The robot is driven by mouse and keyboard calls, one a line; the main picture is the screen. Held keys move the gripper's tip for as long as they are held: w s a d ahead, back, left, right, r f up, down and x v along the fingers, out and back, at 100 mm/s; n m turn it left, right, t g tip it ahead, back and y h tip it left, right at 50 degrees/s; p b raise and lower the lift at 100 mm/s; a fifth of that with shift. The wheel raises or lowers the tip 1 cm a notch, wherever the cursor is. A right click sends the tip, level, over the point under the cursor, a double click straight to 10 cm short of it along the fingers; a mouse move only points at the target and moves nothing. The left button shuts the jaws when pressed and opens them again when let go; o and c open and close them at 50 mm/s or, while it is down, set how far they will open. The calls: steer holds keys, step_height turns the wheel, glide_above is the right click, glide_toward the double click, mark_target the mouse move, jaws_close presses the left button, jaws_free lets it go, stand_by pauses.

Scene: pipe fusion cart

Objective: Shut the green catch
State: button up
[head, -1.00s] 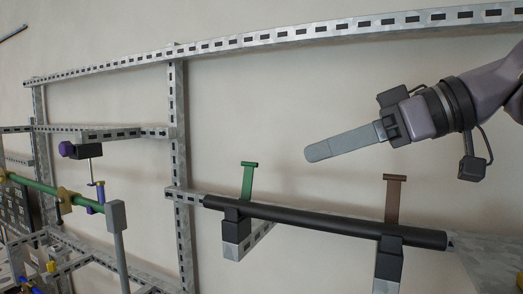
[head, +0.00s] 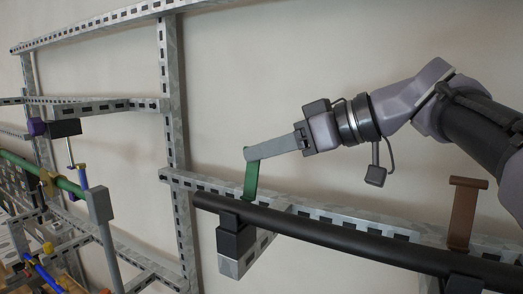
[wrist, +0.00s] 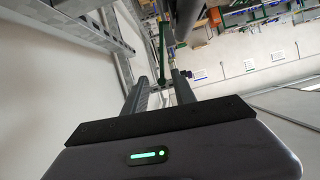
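The green catch (head: 251,182) stands upright at the left end of the black pipe (head: 330,234), above a dark clamp block (head: 234,238). My gripper (head: 250,153) reaches in from the right, its fingertips at the catch's top end. In the wrist view the two fingers (wrist: 160,80) are apart, and the green catch (wrist: 162,48) shows in line with the gap between them. I cannot tell whether a finger touches it. The catch's top edge is partly hidden by the fingertips in the head view.
A brown catch (head: 463,212) stands upright farther right along the pipe. A slotted metal post (head: 170,95) and rails frame the wall. The wall space above my arm is clear.

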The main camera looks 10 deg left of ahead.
steer(key=x, duration=0.4)
steer(key=shift+s+a+r+p, duration=0.1)
steer(key=shift+s+a+p, duration=0.05)
steer(key=shift+s+p, duration=0.2)
steer(key=shift+w+a+f, duration=0.2)
steer(key=shift+w, duration=0.15)
steer(key=shift+s+d, duration=0.1)
steer(key=shift+d, duration=0.05)
steer(key=shift+s, duration=0.1)
jaws_close()
stand_by(0.5)
